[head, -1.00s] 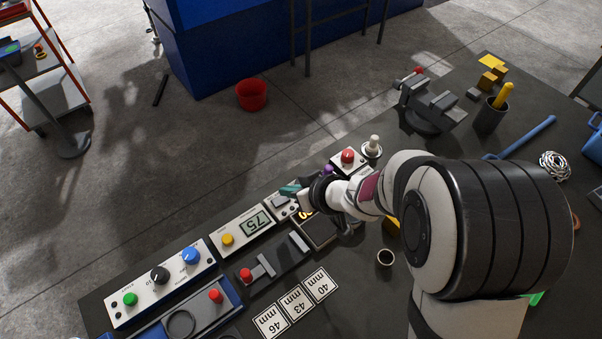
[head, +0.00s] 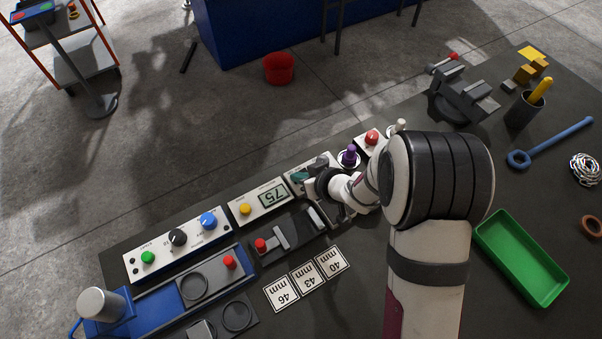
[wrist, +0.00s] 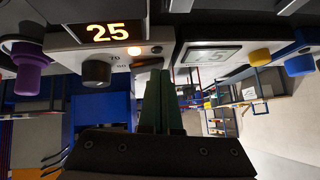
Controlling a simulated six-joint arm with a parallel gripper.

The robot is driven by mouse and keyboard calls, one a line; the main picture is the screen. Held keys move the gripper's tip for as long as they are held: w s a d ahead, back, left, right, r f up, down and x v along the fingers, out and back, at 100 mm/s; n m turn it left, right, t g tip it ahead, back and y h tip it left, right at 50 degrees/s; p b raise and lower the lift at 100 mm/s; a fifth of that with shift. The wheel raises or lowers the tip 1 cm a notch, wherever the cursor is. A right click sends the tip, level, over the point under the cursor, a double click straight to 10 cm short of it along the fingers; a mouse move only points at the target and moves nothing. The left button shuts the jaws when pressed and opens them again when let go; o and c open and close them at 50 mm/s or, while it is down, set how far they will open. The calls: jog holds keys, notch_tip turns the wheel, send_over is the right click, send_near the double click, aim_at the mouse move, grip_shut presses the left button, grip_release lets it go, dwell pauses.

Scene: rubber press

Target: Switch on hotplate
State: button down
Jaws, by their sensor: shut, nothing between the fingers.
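The hotplate's white control panel (wrist: 65,40) fills the upper left of the wrist view. Its display (wrist: 103,32) reads 25 in lit orange digits, and a small orange light (wrist: 134,51) glows beside it. A black knob (wrist: 97,72) sticks out below the display. My gripper (wrist: 160,85) is shut and empty, its green fingers pointing at the panel's right end. I cannot tell whether the tips touch the panel. In the head view my gripper (head: 300,176) is over the panel beside the 75 display box, and my wrist hides most of the hotplate.
The 75 display box (head: 262,205) with its yellow button stands left of my gripper. A purple-knobbed device (head: 349,156) and a red button box (head: 371,138) stand to the right. A clamp fixture with a red knob (head: 261,245) and number cards (head: 306,279) lie nearer. A green tray (head: 521,258) is at right.

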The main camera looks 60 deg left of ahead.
jog(key=shift+w, duration=0.15)
jog(key=shift+w+r, duration=0.2)
jog(key=shift+w, duration=0.45)
jog(key=shift+r, duration=0.35)
jog(key=r, duration=0.3)
jog(key=shift+s+r, duration=0.25)
jog(key=shift+s, duration=0.05)
jog(key=s+v, duration=0.2)
jog(key=v, duration=0.7)
jog(key=shift+d+r, duration=0.25)
jog(key=shift+d, duration=0.2)
